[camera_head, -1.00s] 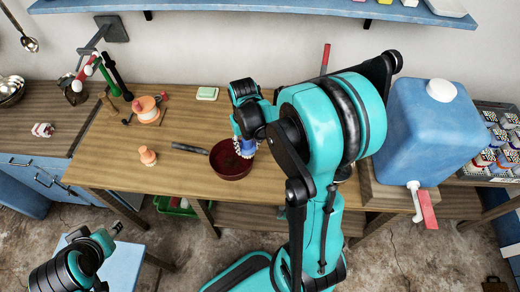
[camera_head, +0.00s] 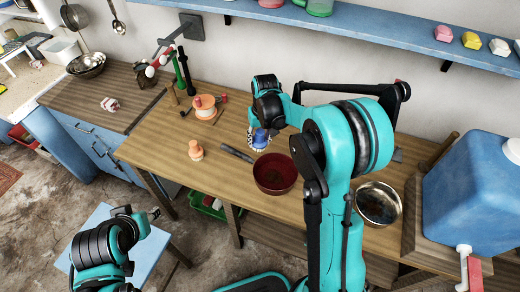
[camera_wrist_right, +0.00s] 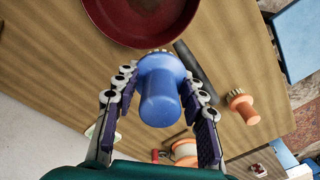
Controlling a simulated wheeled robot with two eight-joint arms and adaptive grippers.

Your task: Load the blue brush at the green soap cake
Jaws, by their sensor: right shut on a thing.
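The blue brush (camera_head: 260,138) is in my right gripper (camera_head: 257,130), above the wooden bench behind the dark red bowl. In the right wrist view the blue brush (camera_wrist_right: 162,90) sits between the two fingers of my right gripper (camera_wrist_right: 160,100), with pale bristles at its far end. The green soap cake does not show clearly in the head view; my right arm and gripper cover that area.
The dark red bowl (camera_head: 275,187) stands just in front of the brush, with a dark bar (camera_head: 237,153) beside it. A peach brush (camera_head: 196,150) and an orange round thing (camera_head: 205,107) are to the left. A metal bowl (camera_head: 378,203) and blue tank (camera_head: 475,195) are right.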

